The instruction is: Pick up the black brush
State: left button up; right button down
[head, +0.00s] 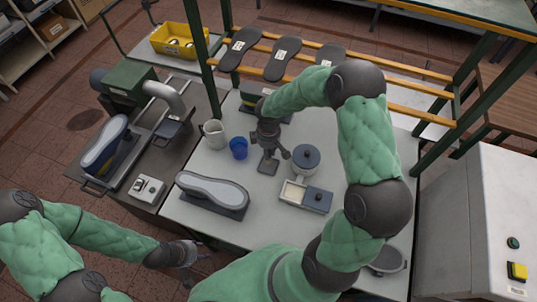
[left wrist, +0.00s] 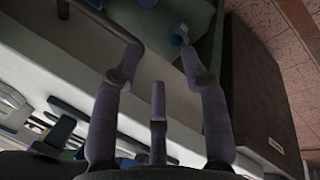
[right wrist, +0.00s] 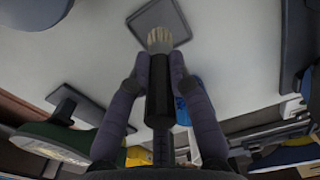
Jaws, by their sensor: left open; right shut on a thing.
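The black brush (right wrist: 158,95) shows in the right wrist view, its black handle between the fingers of my right gripper (right wrist: 158,75) and its pale bristles pointing away from the palm. My right gripper (head: 268,145) is shut on the handle. The bristle end lies over a dark square pad (right wrist: 160,20) on the table; I cannot tell whether it touches. In the head view the brush is hard to tell from the dark fingers. My left gripper (head: 190,256) is open and empty by the table's front left edge; its spread fingers (left wrist: 158,62) show in the left wrist view.
Near the right gripper on the white table (head: 225,165) stand a blue cup (head: 239,149), a pale jug (head: 214,134) and a lidded pot (head: 305,160). A compartment tray (head: 292,192) and a shoe last (head: 212,190) lie nearer. A rack (head: 390,67) stands behind.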

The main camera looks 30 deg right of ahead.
jog(key=s+a+r, duration=0.6)
jog(key=a+r, duration=0.3)
jog(key=a, duration=0.3)
jog(key=shift+a+r, duration=0.35)
jog(key=shift+r, duration=0.05)
